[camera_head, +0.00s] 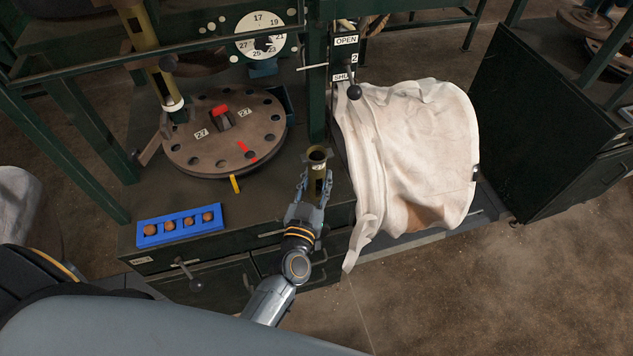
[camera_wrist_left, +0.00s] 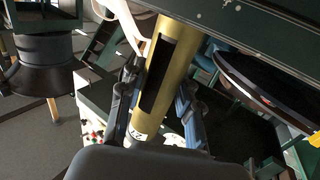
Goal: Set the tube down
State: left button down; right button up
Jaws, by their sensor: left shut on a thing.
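The tube (camera_head: 317,158) is a brass-coloured cylinder with a dark open top and a small white number label. In the head view it stands about upright over the front right part of the bench top. My left gripper (camera_head: 313,188) is shut on it from the front. In the left wrist view the tube (camera_wrist_left: 165,75) runs between the two fingers (camera_wrist_left: 160,105), with a long dark slot in its side. I cannot tell whether its lower end touches the bench. My right gripper is not in view.
A round plate with holes (camera_head: 225,158) lies left of the tube. A blue tray (camera_head: 150,241) with several brown balls is at the front left. A white bulk bag (camera_head: 410,150) hangs close on the right. A green post (camera_head: 317,80) stands behind.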

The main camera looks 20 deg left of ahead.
pick_arm(q)
jog(key=shift+f, duration=0.1)
jog(key=c, duration=0.9)
grip_release()
jog(key=shift+c, duration=0.2)
jog(key=shift+r, duration=0.2)
jog(key=s+b, duration=0.1)
jog(key=s, duration=1.1)
jog(key=shift+d, duration=0.45)
